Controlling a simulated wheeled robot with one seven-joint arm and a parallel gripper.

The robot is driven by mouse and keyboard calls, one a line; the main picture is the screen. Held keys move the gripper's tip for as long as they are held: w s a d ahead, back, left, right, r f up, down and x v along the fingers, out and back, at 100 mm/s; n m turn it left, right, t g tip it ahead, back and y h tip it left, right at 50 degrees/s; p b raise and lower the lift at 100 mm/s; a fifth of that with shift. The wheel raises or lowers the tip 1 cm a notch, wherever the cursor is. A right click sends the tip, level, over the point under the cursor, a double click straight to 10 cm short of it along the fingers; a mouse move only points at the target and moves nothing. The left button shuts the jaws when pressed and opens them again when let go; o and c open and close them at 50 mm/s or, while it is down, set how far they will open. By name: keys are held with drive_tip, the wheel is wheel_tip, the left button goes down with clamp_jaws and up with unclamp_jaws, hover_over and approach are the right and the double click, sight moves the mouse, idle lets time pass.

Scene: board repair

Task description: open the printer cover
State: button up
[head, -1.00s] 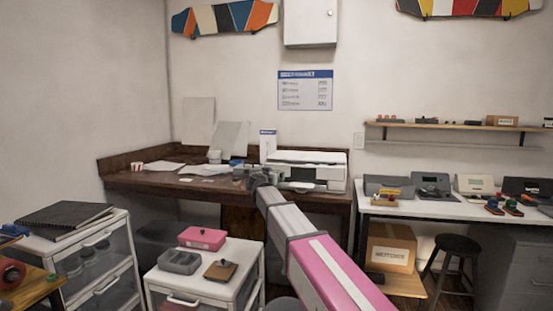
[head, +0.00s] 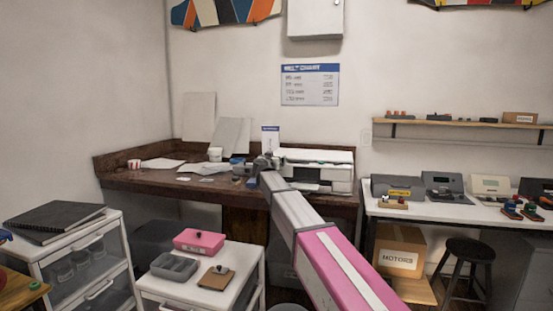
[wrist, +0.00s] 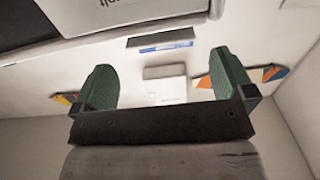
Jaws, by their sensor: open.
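The white printer (head: 338,174) stands on the dark wooden desk against the back wall. Its cover (head: 318,155) looks flat and closed on top. My arm reaches toward the desk, and my gripper (head: 266,163) is at the printer's left front end, where its fingers are too small to make out. In the wrist view my gripper (wrist: 158,90) has two green fingers set wide apart with nothing between them. A pale panel with dark lettering, seemingly part of the printer (wrist: 125,12), fills the top of that view beyond the fingers. I cannot tell whether the gripper touches the printer.
The wooden desk (head: 150,181) also holds papers, a red-striped cup (head: 134,164) and small items left of my gripper. A white drawer unit (head: 190,287) with a pink box (head: 200,241) stands in front. A white bench (head: 440,208) with devices is at right.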

drive_tip(key=w, duration=0.3)
drive_tip(key=w+d, duration=0.1)
drive_tip(key=w, duration=0.2)
drive_tip(key=shift+d, duration=0.1)
drive_tip(key=c, duration=1)
drive_tip(key=shift+r, duration=0.15)
